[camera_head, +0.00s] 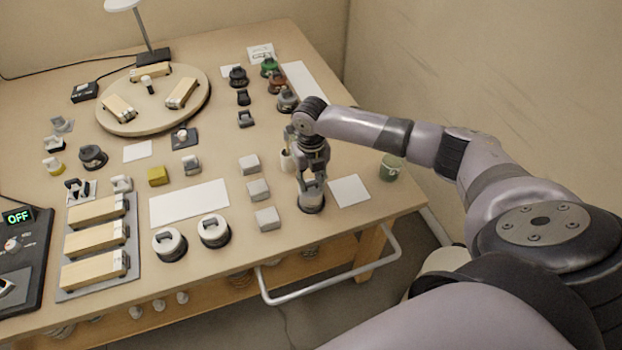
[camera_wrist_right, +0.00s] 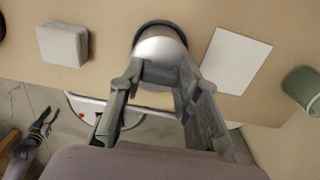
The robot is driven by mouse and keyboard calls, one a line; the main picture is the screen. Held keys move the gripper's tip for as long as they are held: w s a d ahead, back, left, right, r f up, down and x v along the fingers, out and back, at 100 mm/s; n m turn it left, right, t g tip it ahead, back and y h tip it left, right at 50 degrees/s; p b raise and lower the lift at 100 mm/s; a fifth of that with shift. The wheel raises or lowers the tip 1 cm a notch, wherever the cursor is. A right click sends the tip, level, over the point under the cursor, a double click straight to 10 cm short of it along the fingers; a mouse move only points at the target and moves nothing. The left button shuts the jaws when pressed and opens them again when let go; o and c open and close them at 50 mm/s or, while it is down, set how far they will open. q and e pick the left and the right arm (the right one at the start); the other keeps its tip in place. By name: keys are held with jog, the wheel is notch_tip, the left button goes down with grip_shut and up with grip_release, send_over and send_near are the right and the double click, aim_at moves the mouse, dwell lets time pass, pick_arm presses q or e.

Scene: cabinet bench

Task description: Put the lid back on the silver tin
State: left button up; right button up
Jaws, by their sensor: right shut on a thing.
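The silver tin (camera_head: 311,203) stands upright near the table's right front edge, with a dark band around its lower part. My right gripper (camera_head: 313,180) points down right over it, its fingers closed about a pale round piece that looks like the lid. In the right wrist view this silvery round lid (camera_wrist_right: 160,50) sits between the two fingertips, with a dark rim behind it. The fingers hide the seam, so I cannot tell whether lid and tin touch. A gripper (camera_wrist_right: 38,132), apparently my left, shows small at the lower left of the wrist view; its opening is unclear.
A white card (camera_head: 350,190) lies just right of the tin, and a green cup (camera_head: 392,168) stands beyond it. Pale blocks (camera_head: 259,190) are to the left; a white cup (camera_head: 287,160) is close behind the gripper. A rail (camera_head: 330,283) runs along the table front.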

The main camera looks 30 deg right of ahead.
jog(key=o, duration=0.9)
jog(key=shift+o, duration=0.4)
jog(key=o, duration=0.4)
jog(key=shift+o, duration=0.2)
jog(key=shift+r, duration=0.15)
jog(key=shift+r+p, duration=3.4)
jog(key=shift+p, duration=0.15)
